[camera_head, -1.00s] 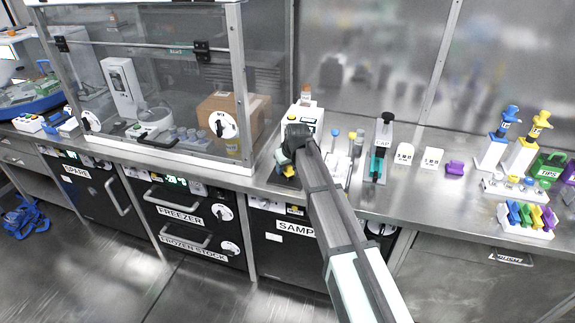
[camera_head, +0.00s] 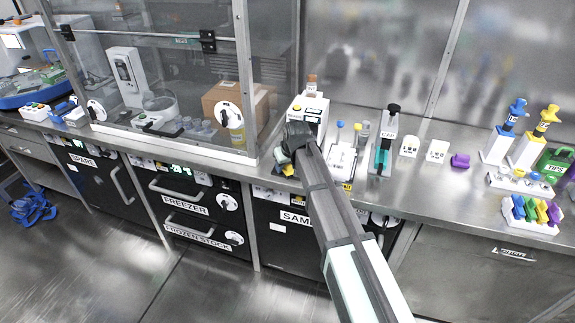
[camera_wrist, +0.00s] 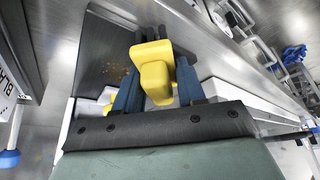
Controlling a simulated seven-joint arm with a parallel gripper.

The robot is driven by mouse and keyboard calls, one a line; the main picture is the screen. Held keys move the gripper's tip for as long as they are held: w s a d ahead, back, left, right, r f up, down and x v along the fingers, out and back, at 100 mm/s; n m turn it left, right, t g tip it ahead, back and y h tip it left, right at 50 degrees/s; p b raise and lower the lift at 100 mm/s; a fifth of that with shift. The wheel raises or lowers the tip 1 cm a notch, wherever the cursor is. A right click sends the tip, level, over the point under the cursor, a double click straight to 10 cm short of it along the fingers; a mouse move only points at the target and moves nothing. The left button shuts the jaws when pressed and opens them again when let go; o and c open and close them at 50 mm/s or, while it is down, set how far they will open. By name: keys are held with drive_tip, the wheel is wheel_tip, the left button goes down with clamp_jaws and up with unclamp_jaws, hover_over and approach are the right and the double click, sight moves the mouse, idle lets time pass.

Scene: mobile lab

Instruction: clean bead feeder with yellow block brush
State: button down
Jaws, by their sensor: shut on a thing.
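The yellow block brush (camera_wrist: 153,62) is held between the two blue fingers of my gripper (camera_wrist: 158,88) in the wrist view. In the head view my gripper (camera_head: 284,165) hangs over the counter's front edge area, and a little yellow of the brush (camera_head: 269,179) shows by it. A dark plate (camera_wrist: 100,62) with orange-brown specks lies beside and beyond the brush in the wrist view. It may be part of the bead feeder; I cannot tell whether the brush touches it. A white device (camera_head: 310,108) stands just behind my gripper, partly hidden by it.
A glass-walled enclosure (camera_head: 175,85) stands close on the left. To the right are a white stand with coloured knobs (camera_head: 342,160), a green-and-grey device (camera_head: 384,145), white blocks (camera_head: 437,151) and a purple block (camera_head: 460,161). The counter between these and the pipettes (camera_head: 505,130) is partly clear.

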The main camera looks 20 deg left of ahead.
drive_tip(key=shift+w, duration=3.15)
drive_tip(key=shift+w+r, duration=0.25)
drive_tip(key=shift+w, duration=0.95)
drive_tip(key=shift+w+r, duration=0.1)
drive_tip(key=shift+w, duration=0.1)
drive_tip(key=shift+w+a+r, duration=0.1)
drive_tip(key=shift+w+r, duration=0.05)
drive_tip(key=shift+r, duration=0.35)
drive_tip(key=shift+w+a+r, duration=0.1)
drive_tip(key=shift+r, duration=0.4)
wheel_tip(320, 180, up, 2)
drive_tip(key=shift+s+d+r, duration=0.1)
drive_tip(key=shift+s, duration=0.05)
drive_tip(key=shift+d+r, duration=0.2)
drive_tip(key=shift+r, duration=0.15)
drive_tip(key=shift+s+a+r, duration=0.1)
drive_tip(key=shift+s+r, duration=0.25)
drive_tip(key=shift+s, duration=0.15)
